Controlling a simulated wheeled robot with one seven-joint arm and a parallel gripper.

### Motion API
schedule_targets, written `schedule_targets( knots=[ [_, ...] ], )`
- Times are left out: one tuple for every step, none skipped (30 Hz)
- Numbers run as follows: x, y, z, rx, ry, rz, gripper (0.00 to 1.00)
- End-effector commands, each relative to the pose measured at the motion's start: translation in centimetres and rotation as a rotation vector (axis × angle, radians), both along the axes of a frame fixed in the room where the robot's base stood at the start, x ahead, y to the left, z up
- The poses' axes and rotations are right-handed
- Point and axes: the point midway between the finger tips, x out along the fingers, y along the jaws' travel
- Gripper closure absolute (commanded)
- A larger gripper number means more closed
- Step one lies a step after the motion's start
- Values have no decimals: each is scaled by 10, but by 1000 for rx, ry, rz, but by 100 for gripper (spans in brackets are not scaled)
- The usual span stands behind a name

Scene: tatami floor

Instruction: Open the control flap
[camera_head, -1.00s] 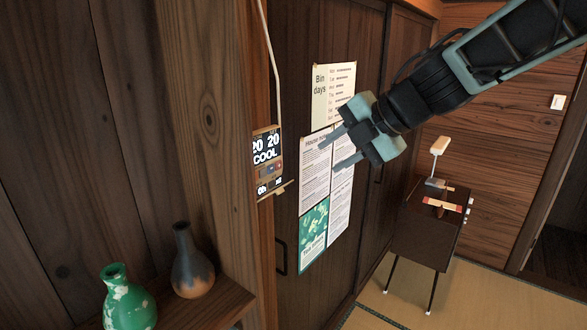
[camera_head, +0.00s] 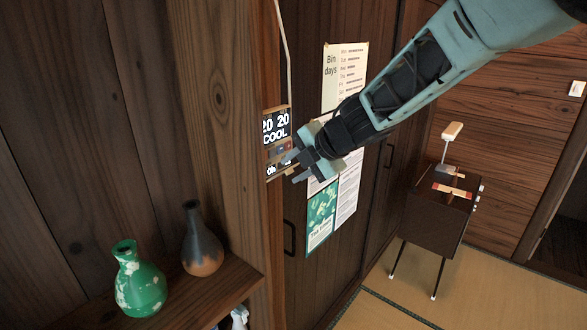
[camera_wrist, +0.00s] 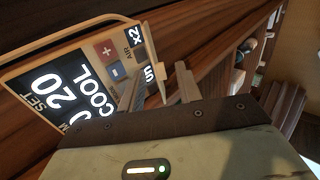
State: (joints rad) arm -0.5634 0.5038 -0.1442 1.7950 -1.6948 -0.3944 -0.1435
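The wall control panel (camera_head: 276,135) hangs on the wooden post, its dark screen reading "20 20 COOL". In the wrist view the panel (camera_wrist: 75,90) shows a beige frame, plus and minus buttons and small dark displays near its lower edge. A thin beige lip (camera_wrist: 154,65) sticks out along that edge; I take it to be part of the flap, but cannot tell how far the flap stands open. My gripper (camera_head: 294,168) is at the panel's lower right. In the wrist view its fingers (camera_wrist: 158,88) are apart, with the lip's end between them; contact is unclear.
A green vase (camera_head: 139,284) and a dark brown vase (camera_head: 201,240) stand on a wooden shelf (camera_head: 215,297) below left. Paper notices (camera_head: 345,75) hang on the dark door behind my arm. A small dark table (camera_head: 436,215) stands at the right on the tatami.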

Motion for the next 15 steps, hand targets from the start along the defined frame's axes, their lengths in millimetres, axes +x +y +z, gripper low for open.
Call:
schedule_targets(
  knots=[
    [2, 3, -3, 1, 1, 0, 65],
    [2, 4, -4, 1, 1, 0, 65],
    [3, 5, -5, 1, 1, 0, 65],
    [3, 5, -6, 1, 1, 0, 65],
    [4, 6, -6, 1, 1, 0, 65],
    [4, 6, -7, 1, 1, 0, 65],
    [4, 6, -7, 1, 1, 0, 65],
    [4, 6, -7, 1, 1, 0, 65],
    [4, 6, -7, 1, 1, 0, 65],
    [4, 6, -7, 1, 1, 0, 65],
    [4, 6, -7, 1, 1, 0, 65],
    [4, 6, -7, 1, 1, 0, 65],
    [4, 6, -7, 1, 1, 0, 68],
    [4, 6, -7, 1, 1, 0, 77],
    [4, 6, -7, 1, 1, 0, 88]
  ],
)
